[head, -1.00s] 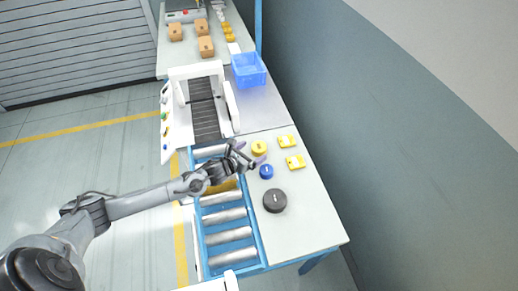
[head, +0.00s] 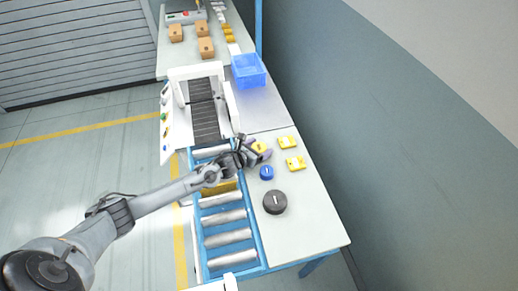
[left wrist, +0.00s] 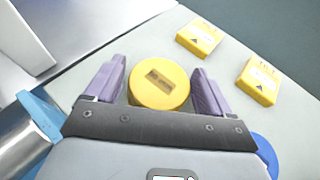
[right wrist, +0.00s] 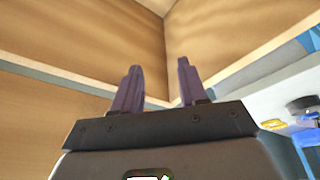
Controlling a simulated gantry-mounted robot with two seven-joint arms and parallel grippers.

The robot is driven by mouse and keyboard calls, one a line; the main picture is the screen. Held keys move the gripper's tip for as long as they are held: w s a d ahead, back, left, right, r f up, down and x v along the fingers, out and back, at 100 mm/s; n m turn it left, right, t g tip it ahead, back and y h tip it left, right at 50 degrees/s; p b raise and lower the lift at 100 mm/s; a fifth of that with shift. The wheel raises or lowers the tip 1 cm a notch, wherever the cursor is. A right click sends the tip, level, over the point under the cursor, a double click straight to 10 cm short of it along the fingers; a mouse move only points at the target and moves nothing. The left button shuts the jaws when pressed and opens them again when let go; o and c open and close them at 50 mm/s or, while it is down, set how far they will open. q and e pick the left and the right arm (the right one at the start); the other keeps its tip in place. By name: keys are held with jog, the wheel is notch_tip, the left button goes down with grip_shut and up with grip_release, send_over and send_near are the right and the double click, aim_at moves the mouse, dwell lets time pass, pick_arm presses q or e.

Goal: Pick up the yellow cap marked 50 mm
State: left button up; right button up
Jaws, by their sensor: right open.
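A round yellow cap (head: 259,146) sits on the pale bench beside the rollers. My left gripper (left wrist: 158,64) is open, with one purple finger on each side of the cap. The gaps are narrow, and I cannot tell whether either finger touches. In the head view my left gripper (head: 260,150) partly covers the cap. My right gripper (right wrist: 158,64) is open and empty in front of brown panels.
A blue cap (head: 267,172) and a larger black disc (head: 275,202) lie nearer on the bench. Two yellow square pieces (head: 287,142) (head: 296,162) lie to the right. A roller conveyor (head: 222,217) runs along the left. A blue bin (head: 248,71) stands farther back.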

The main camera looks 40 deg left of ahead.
pick_arm(q)
jog(key=c, duration=0.6)
jog(key=shift+r, duration=0.15)
jog(key=shift+c, duration=0.2)
